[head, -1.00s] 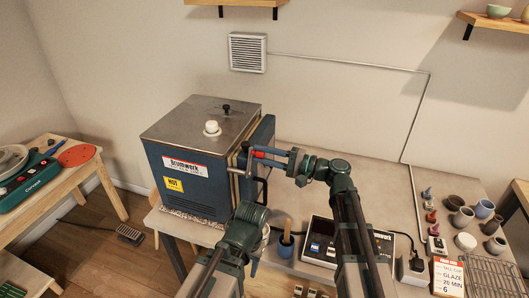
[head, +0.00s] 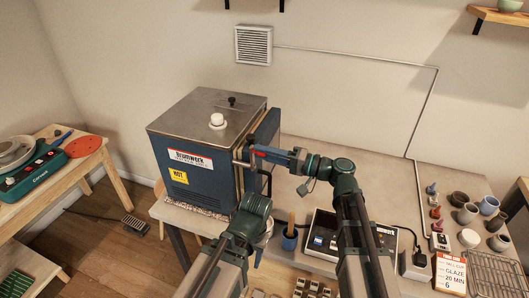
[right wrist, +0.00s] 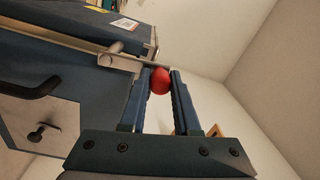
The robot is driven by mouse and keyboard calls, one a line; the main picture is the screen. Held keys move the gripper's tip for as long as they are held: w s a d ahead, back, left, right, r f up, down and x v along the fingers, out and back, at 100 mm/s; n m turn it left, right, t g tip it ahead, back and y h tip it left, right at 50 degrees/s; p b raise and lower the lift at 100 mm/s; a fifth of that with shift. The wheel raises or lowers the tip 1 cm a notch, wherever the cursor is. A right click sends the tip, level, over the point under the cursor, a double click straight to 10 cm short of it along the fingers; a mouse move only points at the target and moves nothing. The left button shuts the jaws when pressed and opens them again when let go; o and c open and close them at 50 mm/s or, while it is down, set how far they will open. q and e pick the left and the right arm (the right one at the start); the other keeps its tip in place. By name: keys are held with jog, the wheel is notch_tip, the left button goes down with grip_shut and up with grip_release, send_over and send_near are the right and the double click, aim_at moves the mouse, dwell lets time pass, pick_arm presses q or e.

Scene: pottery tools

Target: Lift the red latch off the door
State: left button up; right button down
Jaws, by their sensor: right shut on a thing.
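The blue kiln (head: 195,155) with a grey metal top stands on the table, its door (head: 262,135) on the right side. The red latch (head: 262,153) is at the door's front edge. My right gripper (head: 268,154) reaches it from the right and is shut on its red end. In the right wrist view the red knob (right wrist: 160,80) sits between the fingertips, and a metal latch bar (right wrist: 128,60) lies just beyond, by the door seam. I cannot tell whether the latch is clear of its bracket. My left arm's wrist (head: 254,207) is in front of the kiln; its fingers are hidden.
A control box (head: 325,240) and a blue cup with a wooden tool (head: 290,240) stand below my right arm. Several small pots (head: 467,212) are at the right. A dark door handle (right wrist: 35,88) sticks out in the right wrist view.

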dwell(0.3)
jog(key=c, duration=0.7)
grip_release()
jog(key=shift+o, duration=0.2)
jog(key=shift+d, duration=0.1)
jog(key=v, duration=1.3)
jog(key=shift+d+b, duration=0.35)
jog(key=shift+s, duration=0.1)
jog(key=s+a+f+n+g+h, duration=0.1)
jog(key=s+a+f+g+h, duration=0.3)
jog(key=f, duration=0.3)
jog(key=s+a+f+n+g+h, duration=0.1)
jog(key=s+a+f+g+h, duration=0.2)
jog(key=a+f, duration=0.4)
jog(key=s+d+f+n+t+h, duration=0.1)
jog(key=s+d+f+h, duration=0.5)
jog(key=h, duration=0.6)
notch_tip(320, 180, down, 3)
jog(key=shift+s+n, duration=0.7)
jog(key=shift+s, duration=0.4)
